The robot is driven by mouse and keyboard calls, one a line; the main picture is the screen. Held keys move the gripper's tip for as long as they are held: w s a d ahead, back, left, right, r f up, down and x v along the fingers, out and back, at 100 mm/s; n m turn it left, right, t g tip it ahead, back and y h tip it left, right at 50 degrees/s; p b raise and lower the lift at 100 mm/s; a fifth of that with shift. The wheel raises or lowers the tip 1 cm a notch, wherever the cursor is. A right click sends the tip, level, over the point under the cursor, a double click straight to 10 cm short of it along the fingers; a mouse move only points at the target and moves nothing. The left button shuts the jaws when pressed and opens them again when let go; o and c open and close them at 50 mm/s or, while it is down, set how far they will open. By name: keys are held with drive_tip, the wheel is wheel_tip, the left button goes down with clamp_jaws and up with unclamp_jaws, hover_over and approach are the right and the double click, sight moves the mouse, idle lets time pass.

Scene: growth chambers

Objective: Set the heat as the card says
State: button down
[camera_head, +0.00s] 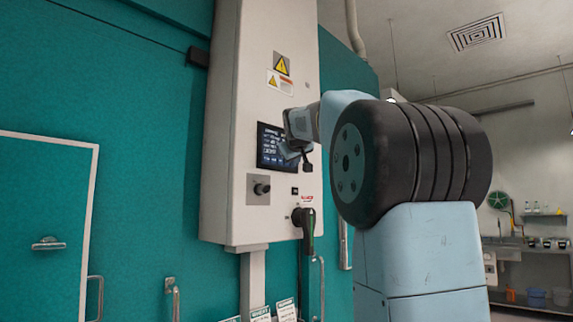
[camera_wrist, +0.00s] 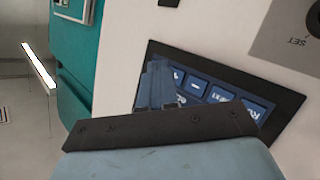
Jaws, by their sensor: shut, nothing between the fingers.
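The white control cabinet (camera_head: 226,120) carries a dark touchscreen (camera_head: 267,150) with small lit text, too small to read. My gripper (camera_head: 307,165) is shut and empty at the screen's lower right. In the wrist view its fingertips (camera_wrist: 157,68) lie over the screen beside the minus button; whether they touch cannot be told.
Below the screen is a black knob (camera_head: 262,188) on a grey plate, marked SET in the wrist view. A black handle (camera_head: 306,222) hangs to its right. Teal chamber walls (camera_head: 130,90) flank the cabinet. A sink bench and shelf (camera_head: 545,215) stand far right.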

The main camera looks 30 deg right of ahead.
drive_tip(key=shift+w, duration=0.15)
drive_tip(key=shift+w+a+r, duration=0.1)
drive_tip(key=shift+w+a, duration=0.05)
drive_tip(key=shift+w, duration=0.1)
drive_tip(key=shift+w+a, duration=0.15)
drive_tip(key=shift+w, duration=0.15)
idle(0.6)
drive_tip(key=shift+s, duration=0.15)
idle(0.3)
drive_tip(key=shift+s+d, duration=0.3)
drive_tip(key=shift+s, duration=0.25)
drive_tip(key=shift+s+d, duration=0.3)
drive_tip(key=shift+s, duration=0.5)
drive_tip(key=shift+s+d, duration=0.25)
drive_tip(key=shift+s, duration=0.5)
drive_tip(key=shift+s+d, duration=0.3)
drive_tip(key=shift+s, duration=0.5)
